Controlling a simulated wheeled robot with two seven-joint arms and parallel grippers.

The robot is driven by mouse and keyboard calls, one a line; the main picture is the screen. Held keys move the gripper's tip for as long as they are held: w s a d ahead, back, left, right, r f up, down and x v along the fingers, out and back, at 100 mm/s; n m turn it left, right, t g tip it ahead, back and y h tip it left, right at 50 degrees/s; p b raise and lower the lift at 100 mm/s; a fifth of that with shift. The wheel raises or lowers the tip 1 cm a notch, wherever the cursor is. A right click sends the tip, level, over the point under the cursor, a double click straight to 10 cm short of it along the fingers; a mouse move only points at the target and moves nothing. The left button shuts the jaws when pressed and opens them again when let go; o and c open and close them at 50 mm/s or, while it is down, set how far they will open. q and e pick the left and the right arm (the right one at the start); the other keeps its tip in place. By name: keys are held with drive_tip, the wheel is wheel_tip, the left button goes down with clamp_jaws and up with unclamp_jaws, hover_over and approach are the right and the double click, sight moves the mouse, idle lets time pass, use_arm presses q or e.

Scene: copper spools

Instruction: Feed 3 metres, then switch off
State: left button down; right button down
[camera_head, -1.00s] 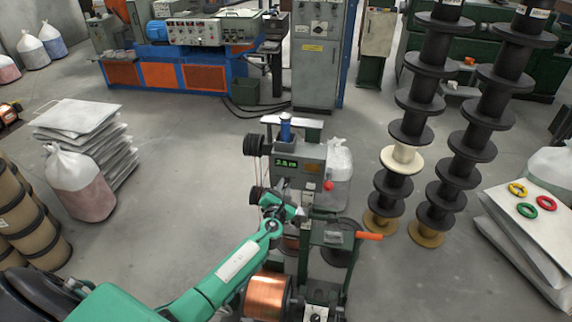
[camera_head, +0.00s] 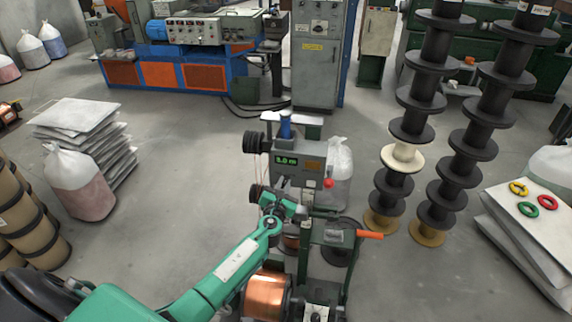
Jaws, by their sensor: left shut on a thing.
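The grey feeding machine (camera_head: 312,150) stands in the middle, with a green digital display (camera_head: 286,160) that seems to read about 3.0 m. A red knob (camera_head: 328,183) is on its right side, and black pulleys (camera_head: 256,143) are on its left. A copper wire spool (camera_head: 267,296) sits below, beside the green stand (camera_head: 325,265) with an orange handle (camera_head: 370,234). My left gripper (camera_head: 297,209) is at the machine's lower front, shut on a small part that its fingers hide. My right gripper is not in view.
Two tall stacks of black spools (camera_head: 408,130) stand to the right. White sacks (camera_head: 85,128) and brown drums (camera_head: 30,220) are on the left. Colored rings (camera_head: 527,209) lie on white sacks at far right. The floor (camera_head: 190,170) left of the machine is clear.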

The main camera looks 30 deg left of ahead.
use_arm(q)
drive_tip(key=n+b, duration=0.1)
drive_tip(key=n, duration=0.2)
drive_tip(key=n+b, duration=0.2)
drive_tip(key=n, duration=0.2)
drive_tip(key=shift+w+a+r, duration=0.1)
drive_tip(key=shift+a, duration=0.1)
drive_tip(key=n+b, duration=0.1)
drive_tip(key=n, duration=0.2)
drive_tip(key=shift+n, duration=0.3)
drive_tip(key=shift+r+n, duration=0.2)
drive_tip(key=shift+n, duration=0.2)
drive_tip(key=c, duration=1.3)
unclamp_jaws()
drive_tip(key=shift+d, duration=0.1)
drive_tip(key=shift+f, duration=0.1)
drive_tip(key=shift+s+d+f, duration=0.2)
drive_tip(key=shift+s+f, duration=0.1)
drive_tip(key=shift+s, duration=0.25)
drive_tip(key=shift+p+v, duration=0.4)
drive_tip(key=shift+v, duration=3)
